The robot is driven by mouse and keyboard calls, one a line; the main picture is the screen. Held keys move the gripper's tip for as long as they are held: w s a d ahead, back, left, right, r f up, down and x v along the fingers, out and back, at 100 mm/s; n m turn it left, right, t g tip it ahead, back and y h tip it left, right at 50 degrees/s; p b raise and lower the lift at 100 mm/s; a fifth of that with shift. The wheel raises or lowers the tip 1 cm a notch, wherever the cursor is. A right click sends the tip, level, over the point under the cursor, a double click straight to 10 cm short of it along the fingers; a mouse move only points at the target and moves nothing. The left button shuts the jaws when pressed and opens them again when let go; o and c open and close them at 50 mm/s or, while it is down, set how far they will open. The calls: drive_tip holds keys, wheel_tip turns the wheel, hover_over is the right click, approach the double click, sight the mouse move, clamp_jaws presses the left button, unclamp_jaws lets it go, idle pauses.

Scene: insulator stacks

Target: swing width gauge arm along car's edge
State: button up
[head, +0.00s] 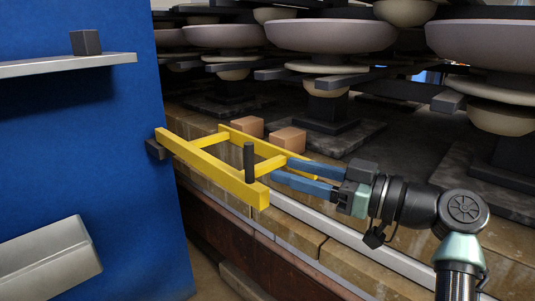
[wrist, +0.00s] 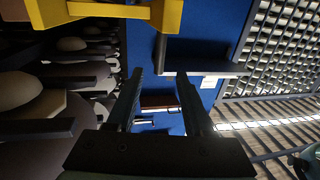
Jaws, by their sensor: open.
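The yellow gauge arm (head: 215,168) is an open frame of bars, fixed at its left end to a dark bracket (head: 155,149) on the blue panel (head: 75,130). It reaches out over the edge of the car's brick deck (head: 325,257). A black upright post (head: 250,162) stands on the frame near its free end. My gripper (head: 281,172) is open, its two blue fingers pointing left at the free end. The post is left of the fingertips, not between them; contact with the frame cannot be told. In the wrist view, yellow bars (wrist: 105,10) cross the top, beyond the open fingers (wrist: 160,74).
Insulator stacks (head: 332,36) on dark bases fill the car deck behind the frame. Two tan blocks (head: 289,140) sit just behind it. A grey shelf (head: 65,64) with a dark cube (head: 86,42) juts from the panel. A pale box (head: 45,258) is below.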

drive_tip(key=shift+v, duration=1.05)
drive_tip(key=shift+c, duration=0.4)
